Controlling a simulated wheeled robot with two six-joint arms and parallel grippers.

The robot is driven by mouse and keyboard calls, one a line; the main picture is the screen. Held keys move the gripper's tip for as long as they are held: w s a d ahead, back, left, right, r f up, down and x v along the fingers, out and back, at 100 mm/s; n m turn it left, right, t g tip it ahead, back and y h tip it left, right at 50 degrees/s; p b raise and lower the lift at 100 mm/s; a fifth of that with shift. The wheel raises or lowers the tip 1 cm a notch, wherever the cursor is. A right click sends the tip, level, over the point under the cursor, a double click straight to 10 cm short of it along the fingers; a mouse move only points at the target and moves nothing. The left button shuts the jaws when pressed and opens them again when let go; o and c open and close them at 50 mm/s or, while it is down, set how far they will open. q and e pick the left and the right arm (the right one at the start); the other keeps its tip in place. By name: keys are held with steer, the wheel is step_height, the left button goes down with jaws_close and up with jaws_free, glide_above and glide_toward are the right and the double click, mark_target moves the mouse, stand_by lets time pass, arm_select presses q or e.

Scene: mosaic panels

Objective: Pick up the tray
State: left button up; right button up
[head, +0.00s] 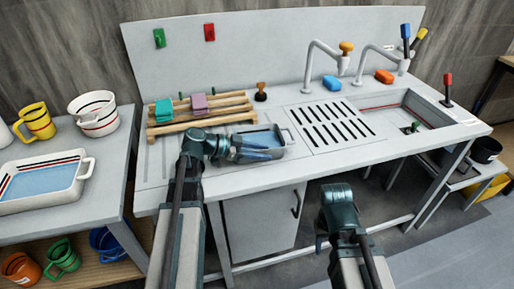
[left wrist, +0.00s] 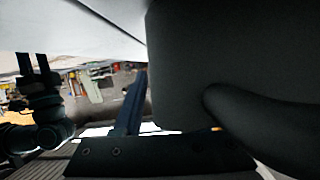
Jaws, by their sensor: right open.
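A small tray with pale walls, a blue inside and a handle (head: 290,135) stands on the sink counter, partly hidden by my left gripper. My left gripper (head: 266,150) reaches across this tray from the left, fingers pointing right. Its grip is unclear. A large dark shape with a curved, handle-like part (left wrist: 240,65) fills the right of the left wrist view. A larger white tray (head: 45,203) with a blue inside and dark and red stripes stands on the left table. My right gripper (head: 322,240) is open and empty in front of the counter; it also shows in the left wrist view (left wrist: 33,63).
A wooden rack (head: 195,118) with a purple and a teal sponge stands behind the counter tray. To its right are a slotted drainer (head: 335,130), two taps and a sink basin (head: 405,105). A yellow mug (head: 36,122) and a striped pot (head: 95,115) stand on the left table.

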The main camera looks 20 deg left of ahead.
arm_select(q)
jaws_close()
stand_by(1.4)
